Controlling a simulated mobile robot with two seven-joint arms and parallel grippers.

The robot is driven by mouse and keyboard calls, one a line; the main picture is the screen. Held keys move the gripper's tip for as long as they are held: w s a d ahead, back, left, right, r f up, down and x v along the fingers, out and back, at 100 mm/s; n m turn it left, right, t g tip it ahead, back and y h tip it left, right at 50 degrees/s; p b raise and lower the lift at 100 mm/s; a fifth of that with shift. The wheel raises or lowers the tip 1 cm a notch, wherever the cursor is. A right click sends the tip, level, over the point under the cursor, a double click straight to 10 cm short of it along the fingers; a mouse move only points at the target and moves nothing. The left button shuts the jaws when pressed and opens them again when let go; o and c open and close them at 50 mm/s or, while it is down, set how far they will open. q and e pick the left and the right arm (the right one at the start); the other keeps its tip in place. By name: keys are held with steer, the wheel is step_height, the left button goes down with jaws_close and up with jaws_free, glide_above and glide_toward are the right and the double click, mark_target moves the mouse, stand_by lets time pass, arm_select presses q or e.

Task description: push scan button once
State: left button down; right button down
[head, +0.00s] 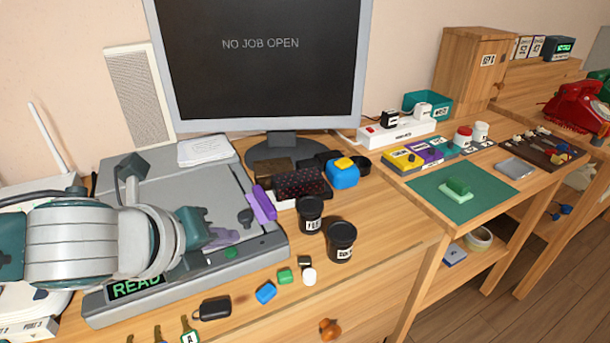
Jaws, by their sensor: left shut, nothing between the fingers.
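A grey flatbed scanner (190,282) lies on the desk below the monitor. A small green button (231,253) sits on the scanner's front strip, to the right of the display. My left gripper (233,236) comes in from the left over the scanner and is shut and empty. Its tips appear just behind the green button in the picture; I cannot tell their height above it. My left forearm hides much of the scanner's left side. My right gripper is not in view.
The monitor (262,60) reads "NO JOB OPEN". A purple bar (262,203) lies along the scanner's right side. Two black jars (341,242) stand right of it. Small blue (265,292) and green (285,276) blocks and a black fob (212,308) lie in front.

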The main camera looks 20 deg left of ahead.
mark_target(228, 261)
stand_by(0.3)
arm_select(q)
steer(key=shift+f, duration=0.4)
steer(key=shift+f+b, duration=0.4)
stand_by(0.5)
steer(key=shift+r, duration=0.1)
steer(key=shift+r+p, duration=0.7)
steer(key=shift+p, duration=0.3)
steer(key=shift+r, duration=0.15)
step_height(228, 261, up, 5)
steer(key=p, duration=0.5)
steer(key=shift+p, duration=0.35)
